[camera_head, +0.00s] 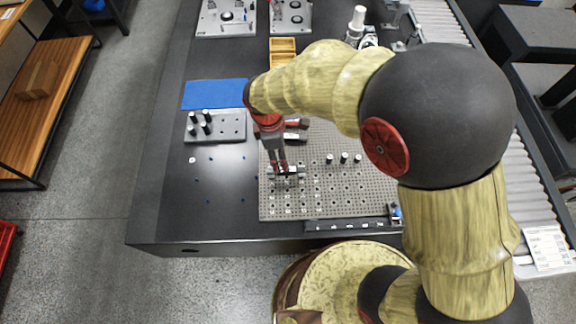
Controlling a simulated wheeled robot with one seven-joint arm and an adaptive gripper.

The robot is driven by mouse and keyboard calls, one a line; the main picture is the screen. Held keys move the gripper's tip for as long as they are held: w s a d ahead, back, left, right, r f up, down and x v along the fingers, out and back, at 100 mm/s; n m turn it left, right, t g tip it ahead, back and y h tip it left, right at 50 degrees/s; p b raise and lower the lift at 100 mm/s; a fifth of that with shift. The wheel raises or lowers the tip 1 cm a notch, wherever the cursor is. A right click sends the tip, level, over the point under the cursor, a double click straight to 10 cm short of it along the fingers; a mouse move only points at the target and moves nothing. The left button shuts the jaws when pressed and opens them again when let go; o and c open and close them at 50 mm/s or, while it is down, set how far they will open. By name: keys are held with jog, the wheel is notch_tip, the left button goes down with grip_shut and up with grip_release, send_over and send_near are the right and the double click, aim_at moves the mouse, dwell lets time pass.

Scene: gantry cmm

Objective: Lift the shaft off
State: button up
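My gripper (280,170) points down at the near left part of a grey perforated fixture plate (350,208). A small pale metallic part, seemingly the shaft (294,173), lies sideways at its fingertips, low over the plate. The fingers and arm partly cover it. The view is too small to tell whether the fingers are closed on it, or whether it touches its supports.
A grey block with black pegs (230,126) and a blue mat (213,94) lie to the left. A wooden tray (283,44) is behind. The dark table's left front (165,215) is clear.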

jog(key=f+b, duration=0.1)
jog(key=f, duration=0.1)
jog(key=d+f+b, duration=0.1)
jog(key=f, duration=0.2)
jog(key=f+b, duration=0.1)
jog(key=f, duration=0.2)
jog(key=shift+s+d+b, duration=0.15)
jog(key=shift+d+b, duration=0.05)
jog(key=shift+b, duration=0.2)
jog(key=shift+r, duration=0.15)
jog(key=shift+c, duration=1.1)
grip_shut()
